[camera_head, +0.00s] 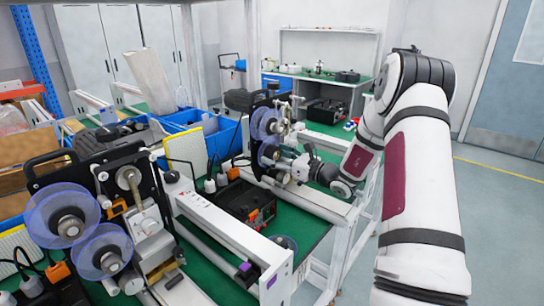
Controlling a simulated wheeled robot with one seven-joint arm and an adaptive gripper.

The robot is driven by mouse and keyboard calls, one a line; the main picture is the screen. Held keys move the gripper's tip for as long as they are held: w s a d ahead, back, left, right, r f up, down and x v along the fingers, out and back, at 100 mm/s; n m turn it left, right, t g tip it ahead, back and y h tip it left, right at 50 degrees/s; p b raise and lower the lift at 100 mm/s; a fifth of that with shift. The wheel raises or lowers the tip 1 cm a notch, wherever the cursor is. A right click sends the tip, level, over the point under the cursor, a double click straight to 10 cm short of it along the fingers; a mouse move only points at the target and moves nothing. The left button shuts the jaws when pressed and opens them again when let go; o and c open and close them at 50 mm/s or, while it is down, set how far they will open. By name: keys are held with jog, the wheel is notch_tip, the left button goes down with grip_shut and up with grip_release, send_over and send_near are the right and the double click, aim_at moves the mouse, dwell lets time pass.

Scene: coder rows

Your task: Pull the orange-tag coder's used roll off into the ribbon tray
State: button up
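Two coders with clear violet reel discs stand on the green bench. The near coder (128,185) is at the left, with an orange part (117,208) beside its upper disc (62,216) and another disc (102,250) below. The far coder (262,100) is near the picture's middle, with an upper disc (266,122) and a lower disc (268,154). I cannot tell which coder carries the orange tag. My gripper (300,168) is right beside the far coder's lower disc; its fingers are too small to tell open from shut, or any contact. Blue bins (222,140) stand behind; I cannot tell which container is the ribbon tray.
A white rail (225,232) crosses the bench in front of a black box (245,203) with orange parts. Another violet disc (284,243) is low at the bench's front. A back bench (330,125) stands beyond. Open floor (505,225) is at the right.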

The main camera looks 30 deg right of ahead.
jog(key=c, duration=1)
jog(key=shift+o, duration=0.2)
jog(key=shift+s+d, duration=0.1)
jog(key=shift+p+v, duration=1)
jog(key=shift+v, duration=1.65)
jog(key=shift+s, duration=0.1)
